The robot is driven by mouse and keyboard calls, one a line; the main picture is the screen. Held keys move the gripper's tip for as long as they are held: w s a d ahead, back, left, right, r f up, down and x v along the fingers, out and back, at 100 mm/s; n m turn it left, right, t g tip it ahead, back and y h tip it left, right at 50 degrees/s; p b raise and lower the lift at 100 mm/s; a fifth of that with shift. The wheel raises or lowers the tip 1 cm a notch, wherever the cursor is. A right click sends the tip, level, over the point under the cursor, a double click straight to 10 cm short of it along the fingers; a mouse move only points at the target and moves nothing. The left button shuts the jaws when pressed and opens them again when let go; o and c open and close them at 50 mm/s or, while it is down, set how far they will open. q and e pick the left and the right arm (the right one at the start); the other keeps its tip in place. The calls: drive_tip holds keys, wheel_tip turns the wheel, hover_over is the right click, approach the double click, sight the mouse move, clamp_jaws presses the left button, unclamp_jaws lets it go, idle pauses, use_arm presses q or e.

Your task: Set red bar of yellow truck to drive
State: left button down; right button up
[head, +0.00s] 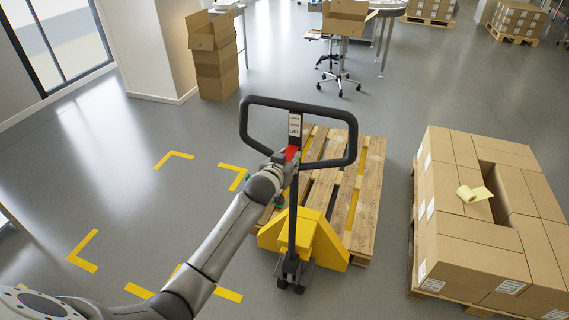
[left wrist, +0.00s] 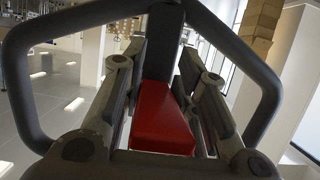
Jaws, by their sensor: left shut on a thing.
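The yellow truck (head: 303,236) is a pallet truck with a black loop handle (head: 298,104), seen mid-frame in the head view. Its forks are in a wooden pallet (head: 368,200). The red bar (head: 292,153) sits inside the handle loop, below a label that reads LIFT. My left gripper (head: 286,160) is at the bar inside the loop. In the left wrist view the red bar (left wrist: 162,120) lies between the two fingers of my left gripper (left wrist: 165,90), which is shut on it. The fingers hide part of the bar in the head view. My right gripper is not in view.
Yellow corner marks (head: 83,252) outline free floor at the left. Open cartons (head: 214,60) stand by a pillar at the back.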

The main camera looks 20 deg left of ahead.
use_arm(q)
drive_tip(key=c, duration=1.1)
unclamp_jaws()
drive_tip(key=v, duration=1.2)
drive_tip(key=shift+w, duration=0.1)
